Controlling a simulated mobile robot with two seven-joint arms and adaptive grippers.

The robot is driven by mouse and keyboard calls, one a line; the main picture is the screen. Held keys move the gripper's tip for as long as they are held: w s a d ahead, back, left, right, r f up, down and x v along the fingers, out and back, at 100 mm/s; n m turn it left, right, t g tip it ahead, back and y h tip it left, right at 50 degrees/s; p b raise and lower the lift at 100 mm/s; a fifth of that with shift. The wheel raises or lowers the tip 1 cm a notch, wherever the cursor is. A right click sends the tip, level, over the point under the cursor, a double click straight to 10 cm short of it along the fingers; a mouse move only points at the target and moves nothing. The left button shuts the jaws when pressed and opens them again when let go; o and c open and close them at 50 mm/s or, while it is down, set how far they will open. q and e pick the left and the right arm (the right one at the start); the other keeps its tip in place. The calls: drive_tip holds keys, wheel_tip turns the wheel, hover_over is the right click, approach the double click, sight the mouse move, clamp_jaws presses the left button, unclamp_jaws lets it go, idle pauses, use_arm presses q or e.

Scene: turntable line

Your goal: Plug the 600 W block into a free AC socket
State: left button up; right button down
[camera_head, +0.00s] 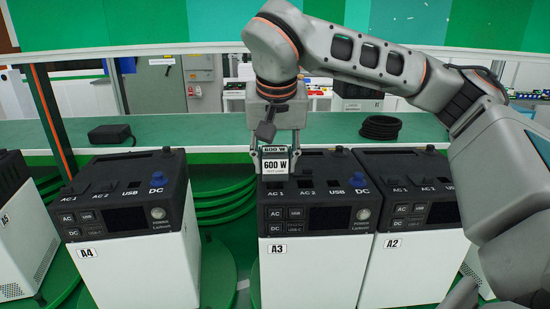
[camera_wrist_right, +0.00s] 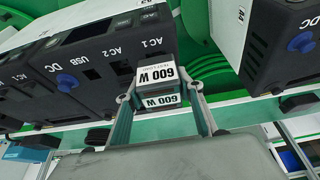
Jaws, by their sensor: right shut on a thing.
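My right gripper (camera_head: 276,153) is shut on the 600 W block (camera_head: 275,166), a small dark block with white labels. It holds the block upright over the rear left of the top of power station A3 (camera_head: 318,222), at the AC 1 place. The block also shows between the fingers in the wrist view (camera_wrist_right: 158,86). The AC 1 socket is hidden behind it; I cannot tell whether the block touches the panel. The AC 2 socket (camera_wrist_right: 92,74) beside it looks empty. A blue plug (camera_head: 359,181) sits at A3's DC place. My left gripper is not in view.
Station A4 (camera_head: 140,260) stands at left with a blue DC plug (camera_head: 157,180). Station A2 (camera_head: 405,262) stands close at A3's right. Behind, the green bench (camera_head: 210,128) bears a black adapter (camera_head: 110,134) and a coiled cable (camera_head: 380,127).

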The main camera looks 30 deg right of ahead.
drive_tip(key=shift+f, duration=0.55)
drive_tip(key=c, duration=1.2)
unclamp_jaws()
drive_tip(key=shift+c, duration=0.2)
drive_tip(key=shift+f, duration=0.1)
drive_tip(key=shift+s+r, duration=0.1)
drive_tip(key=shift+r, duration=0.2)
drive_tip(key=v, duration=1.1)
drive_tip(key=shift+r, duration=0.25)
drive_tip(key=shift+a, duration=0.1)
